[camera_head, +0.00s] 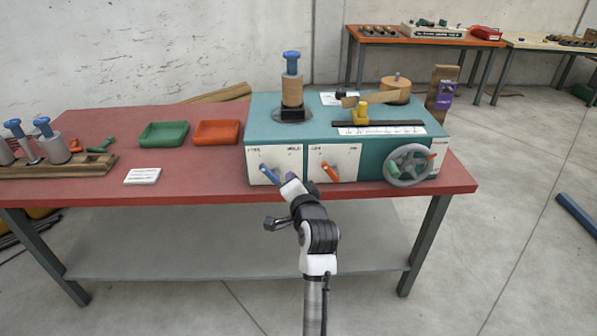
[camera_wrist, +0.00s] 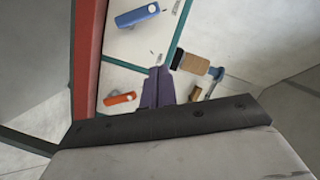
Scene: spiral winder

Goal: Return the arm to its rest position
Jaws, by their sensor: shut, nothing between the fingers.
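My arm (camera_head: 318,235) reaches up from the bottom of the head view toward the front of the teal winder (camera_head: 262,124). My gripper (camera_wrist: 158,72) shows in the wrist view as two dark purple fingers pressed together, empty. In the head view the gripper is mostly hidden behind my arm, in front of the winder's white front panels. A blue lever (camera_head: 269,175) and an orange lever (camera_head: 329,171) sit on those panels. The blue lever (camera_wrist: 137,15) and the orange lever (camera_wrist: 120,98) also show in the wrist view, both apart from the fingers.
The winder stands on a red table (camera_head: 205,187) and carries a wooden spool (camera_head: 292,90), a yellow slider (camera_head: 360,114) and a grey handwheel (camera_head: 408,165). Green (camera_head: 164,134) and orange (camera_head: 216,132) trays and a wooden rack (camera_head: 58,167) are left. Floor to the right is mostly clear.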

